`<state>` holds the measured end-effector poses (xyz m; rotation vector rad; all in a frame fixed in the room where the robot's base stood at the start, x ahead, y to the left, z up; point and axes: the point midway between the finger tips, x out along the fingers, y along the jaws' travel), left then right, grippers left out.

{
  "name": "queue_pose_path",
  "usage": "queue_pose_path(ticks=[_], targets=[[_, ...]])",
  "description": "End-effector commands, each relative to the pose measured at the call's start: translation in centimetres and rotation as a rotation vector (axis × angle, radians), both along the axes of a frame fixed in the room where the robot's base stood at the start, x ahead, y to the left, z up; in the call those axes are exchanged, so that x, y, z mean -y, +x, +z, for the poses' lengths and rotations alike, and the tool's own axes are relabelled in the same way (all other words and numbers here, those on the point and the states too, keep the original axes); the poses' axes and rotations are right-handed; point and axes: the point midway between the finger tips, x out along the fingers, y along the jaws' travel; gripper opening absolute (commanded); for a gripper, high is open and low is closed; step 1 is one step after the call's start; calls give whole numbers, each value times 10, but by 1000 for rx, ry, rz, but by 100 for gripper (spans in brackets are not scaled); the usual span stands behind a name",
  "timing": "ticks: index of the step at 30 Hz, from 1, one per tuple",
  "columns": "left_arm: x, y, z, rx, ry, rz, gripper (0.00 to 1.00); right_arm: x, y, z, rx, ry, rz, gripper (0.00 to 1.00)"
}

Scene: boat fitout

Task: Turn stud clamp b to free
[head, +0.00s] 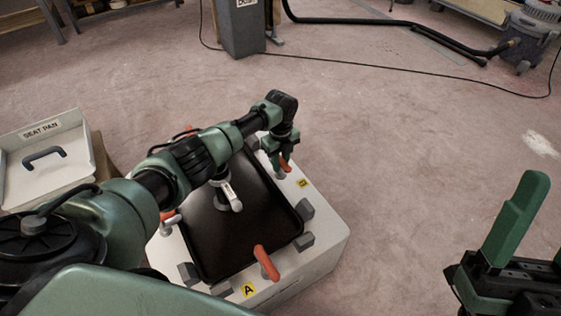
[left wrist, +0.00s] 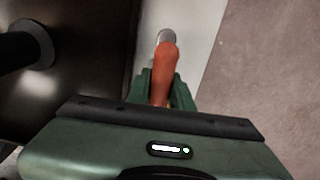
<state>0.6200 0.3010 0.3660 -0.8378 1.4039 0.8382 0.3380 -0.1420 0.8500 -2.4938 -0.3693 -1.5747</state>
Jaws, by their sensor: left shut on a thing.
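A white box (head: 322,236) holds a black panel (head: 235,255) with orange-handled clamps around its edge. My left gripper (head: 280,150) is at the panel's far right corner, shut on the orange handle of a clamp (head: 286,166). A yellow label (head: 302,183) is beside it, its letter too small to read. In the left wrist view, the clamp's orange handle (left wrist: 166,66) stands between the fingers of the left gripper (left wrist: 163,88), with its grey pivot end beyond. Another orange clamp (head: 266,262) is by label A. My right gripper (head: 500,240) is at the lower right, away from the box.
A white tray marked SEAT PAN (head: 45,160) is at the left. A grey handle (head: 228,195) stands on the black panel. The floor right of the box is clear.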

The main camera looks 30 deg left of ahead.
Motion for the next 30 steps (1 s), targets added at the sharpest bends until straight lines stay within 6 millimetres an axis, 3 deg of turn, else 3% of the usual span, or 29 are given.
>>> queue_pose_path(ticks=[15,30], targets=[[1,0,0,1,-1,-368,0,0,0,0,-1,-1,-1,61],[1,0,0,1,0,-452,0,0,-1,1,6,2,0,61]])
